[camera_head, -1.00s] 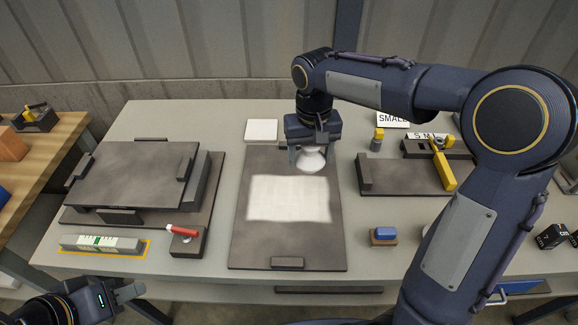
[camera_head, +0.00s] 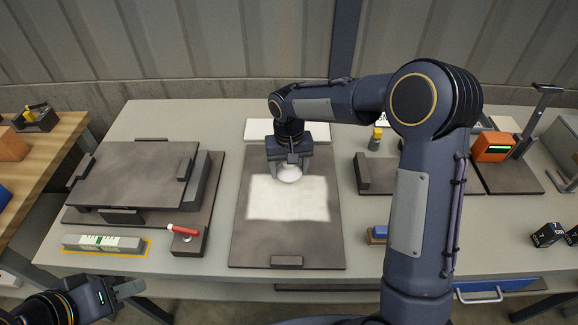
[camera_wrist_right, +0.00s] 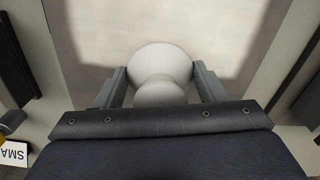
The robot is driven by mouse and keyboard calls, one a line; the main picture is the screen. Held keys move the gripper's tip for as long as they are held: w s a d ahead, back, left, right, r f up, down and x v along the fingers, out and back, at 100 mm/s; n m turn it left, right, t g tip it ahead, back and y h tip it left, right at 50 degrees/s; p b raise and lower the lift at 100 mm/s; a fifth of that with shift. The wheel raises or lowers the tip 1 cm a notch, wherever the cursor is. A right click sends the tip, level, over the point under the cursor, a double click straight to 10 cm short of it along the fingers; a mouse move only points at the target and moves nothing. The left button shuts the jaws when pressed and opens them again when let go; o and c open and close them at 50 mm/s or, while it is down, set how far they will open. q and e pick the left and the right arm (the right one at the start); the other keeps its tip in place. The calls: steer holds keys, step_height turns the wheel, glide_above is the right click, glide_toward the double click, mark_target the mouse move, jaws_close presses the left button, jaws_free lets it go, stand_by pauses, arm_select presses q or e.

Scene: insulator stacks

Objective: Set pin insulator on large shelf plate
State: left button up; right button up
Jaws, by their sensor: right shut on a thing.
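The white pin insulator (camera_head: 289,174) is between the fingers of my right gripper (camera_head: 291,168), over the far part of the middle dark board. The right wrist view shows its round white body (camera_wrist_right: 160,70) with a finger on each side. A gap beneath it cannot be judged. A raised dark plate (camera_head: 133,173) on blocks, which looks like the large shelf plate, stands at left with low stops on its edges. It is bare and well left of my right gripper. My left gripper (camera_head: 128,290) is low at the front left, away from everything; its jaw opening is unclear.
The middle board (camera_head: 250,250) carries a white sheet (camera_head: 287,200). A red-handled tool (camera_head: 183,230) and a level-like bar (camera_head: 103,242) lie before the raised plate. An orange device (camera_head: 492,147) and black cubes (camera_head: 549,235) stand at right. My right arm hides part of the table.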

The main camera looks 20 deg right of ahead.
steer(key=o, duration=0.8)
steer(key=shift+f, duration=0.2)
steer(key=o, duration=0.4)
steer(key=shift+o, duration=0.2)
steer(key=shift+r, duration=0.1)
